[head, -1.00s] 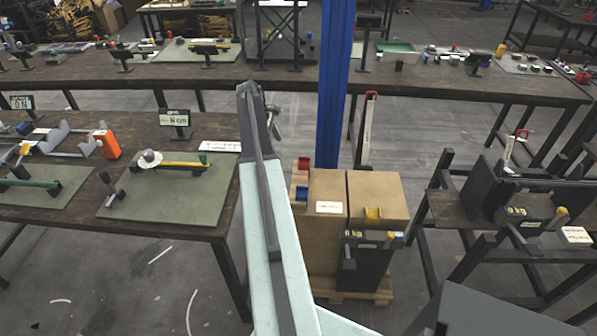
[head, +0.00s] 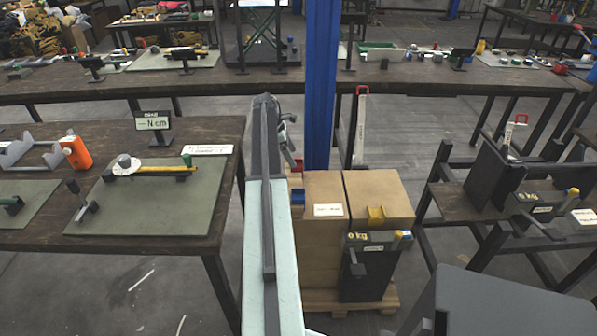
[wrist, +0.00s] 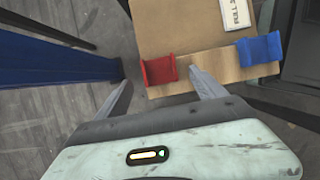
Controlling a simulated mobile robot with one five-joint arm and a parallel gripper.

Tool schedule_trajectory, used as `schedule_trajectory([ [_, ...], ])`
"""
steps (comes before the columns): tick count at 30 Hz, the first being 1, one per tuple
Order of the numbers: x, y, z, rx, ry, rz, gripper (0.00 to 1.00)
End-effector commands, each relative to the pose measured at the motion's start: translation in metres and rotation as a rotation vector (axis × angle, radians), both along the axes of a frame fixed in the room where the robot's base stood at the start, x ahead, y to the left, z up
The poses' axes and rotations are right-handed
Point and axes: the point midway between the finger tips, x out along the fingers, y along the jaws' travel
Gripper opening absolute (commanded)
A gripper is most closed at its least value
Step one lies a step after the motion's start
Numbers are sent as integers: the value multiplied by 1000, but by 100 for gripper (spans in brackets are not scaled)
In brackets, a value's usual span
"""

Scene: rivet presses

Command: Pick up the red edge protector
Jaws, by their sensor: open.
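The red edge protector (wrist: 159,71) sits on the edge of a cardboard box (wrist: 205,62) in the wrist view. In the head view only a small part of the red edge protector (head: 297,165) shows beside my arm. My gripper (wrist: 160,78) is open and empty. Its fingers lie left and right of the red protector in the wrist view, with the tips near its lower end. I cannot tell the height gap between them. In the head view my gripper (head: 288,142) is at the box's far left corner, partly hidden by my arm.
A blue edge protector (wrist: 260,49) sits on the same box edge, to the right. A yellow one (head: 376,215) is on the near side. A blue post (head: 320,90) stands close behind the box. Workbench (head: 228,140) at left.

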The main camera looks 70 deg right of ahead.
Motion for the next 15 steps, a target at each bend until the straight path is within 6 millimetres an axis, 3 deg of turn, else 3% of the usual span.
schedule_trajectory([
  [1, -3, -2, -14, 0, 0, -1, 80],
  [6, -15, -7, -42, -1, 0, -2, 80],
  [14, -18, -8, -40, -1, 0, -2, 80],
  [15, -18, -8, -40, -1, 0, -2, 72],
])
